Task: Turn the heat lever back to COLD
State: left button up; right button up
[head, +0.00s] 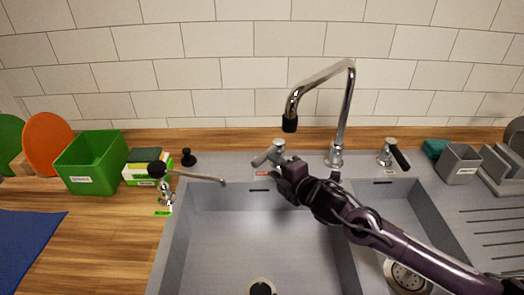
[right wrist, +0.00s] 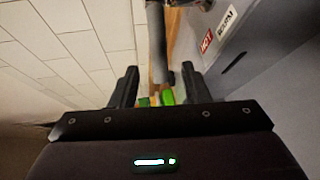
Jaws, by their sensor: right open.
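The heat lever (head: 265,157) is a chrome handle on the sink's back ledge, pointing left and a little forward in the head view. A red label (head: 262,173) lies in front of it. My right gripper (head: 286,170) is beside the lever's base on the right. In the right wrist view a grey bar, likely the lever (right wrist: 157,42), reaches toward the gap between the open fingers (right wrist: 158,80). I cannot tell whether they touch it. A HOT label (right wrist: 207,41) and a WARM label (right wrist: 228,18) show there; no COLD label is readable. My left gripper is not in view.
The tall chrome spout (head: 347,105) rises right of the lever. A black-handled lever (head: 397,156) stands farther right. A small tap (head: 163,184) with a thin spout is at the left, near a green bin (head: 92,163). The tiled wall (head: 180,75) is behind.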

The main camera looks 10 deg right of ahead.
aim_at(264, 160)
jog(key=x, duration=0.3)
jog(key=shift+w+a+r+p, duration=0.15)
jog(key=shift+w+a+p, duration=0.1)
jog(key=shift+a+p, duration=0.15)
jog(key=x, duration=0.2)
jog(key=shift+w+f, duration=0.3)
jog(key=shift+w, duration=0.1)
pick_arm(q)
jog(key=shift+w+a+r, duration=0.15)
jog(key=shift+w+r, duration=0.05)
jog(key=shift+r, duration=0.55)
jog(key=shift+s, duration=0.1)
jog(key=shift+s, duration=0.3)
pick_arm(e)
grip_shut()
